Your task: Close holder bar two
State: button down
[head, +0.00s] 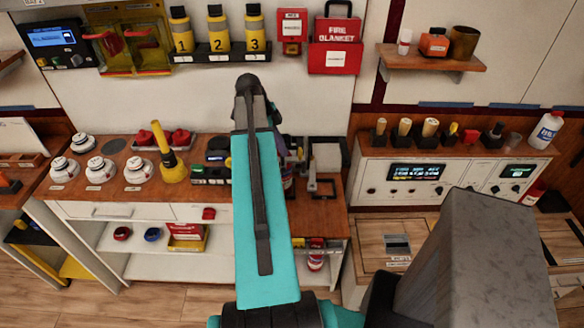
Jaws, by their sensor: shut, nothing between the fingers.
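A black holder (222,52) on the wall at the top carries three yellow-and-black cylinders marked 1 (182,36), 2 (218,36) and 3 (254,34). Cylinder 2 stands upright in the middle. The holder's bars are too small to make out, so I cannot tell whether bar two is open or shut. My teal arm rises through the middle of the head view, and its dark wrist is below the holder. My gripper (288,160) is mostly hidden beside and behind the arm, in front of the workbench. It is shut and empty, apart from the holder.
A workbench (215,212) bears white round detectors, a yellow torch (167,150) and black devices. A fire blanket box (335,48) hangs right of the holder, and a yellow lockout case (133,45) hangs left. A wall shelf (430,62) is at upper right.

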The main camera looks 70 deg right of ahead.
jog(key=shift+f, duration=0.1)
jog(key=p+x, duration=0.3)
jog(key=x, duration=0.6)
jog(key=shift+f+p, duration=0.3)
jog(key=shift+f, duration=0.05)
dwell(0.3)
jog(key=shift+s+d, duration=0.1)
jog(key=shift+s, duration=0.05)
